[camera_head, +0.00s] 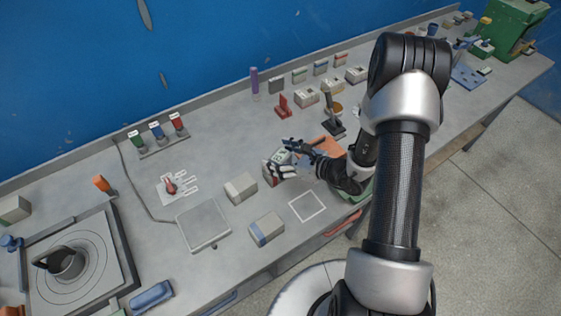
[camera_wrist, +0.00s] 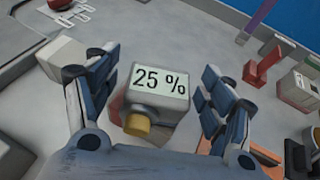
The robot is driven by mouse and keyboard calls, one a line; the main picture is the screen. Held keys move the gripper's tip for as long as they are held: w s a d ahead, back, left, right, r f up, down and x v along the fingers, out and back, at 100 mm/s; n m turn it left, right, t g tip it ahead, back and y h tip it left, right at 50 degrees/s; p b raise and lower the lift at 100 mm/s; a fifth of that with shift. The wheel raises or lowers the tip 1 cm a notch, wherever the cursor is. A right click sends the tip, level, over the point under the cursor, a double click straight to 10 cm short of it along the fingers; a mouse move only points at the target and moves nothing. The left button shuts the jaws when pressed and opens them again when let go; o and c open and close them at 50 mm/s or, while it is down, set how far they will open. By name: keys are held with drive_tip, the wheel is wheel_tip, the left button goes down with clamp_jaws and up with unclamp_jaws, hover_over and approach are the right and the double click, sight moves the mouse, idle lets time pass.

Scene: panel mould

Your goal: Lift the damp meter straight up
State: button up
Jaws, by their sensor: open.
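The damp meter (camera_wrist: 160,92) is a pale box with a screen reading "25 %" and a yellow-brown round knob on its near face. In the wrist view it sits between the two fingers of my gripper (camera_wrist: 160,65), which are spread with a visible gap on each side. My gripper is open and holds nothing. In the head view the gripper (camera_head: 282,155) reaches in from the right over the bench, around the meter (camera_head: 279,158), which is partly hidden by the fingers. The meter's underside is hidden.
Two pale blocks (camera_head: 240,187) (camera_head: 266,229) stand left of and in front of the meter. A flat grey plate (camera_head: 203,223) lies further left. A red stand (camera_head: 283,106) and several small boxes stand behind. A white square outline (camera_head: 307,206) on the bench is clear.

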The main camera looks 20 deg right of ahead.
drive_tip(key=shift+c, duration=0.5)
drive_tip(key=c, duration=1.5)
drive_tip(key=shift+o, duration=0.2)
drive_tip(key=shift+r, duration=0.1)
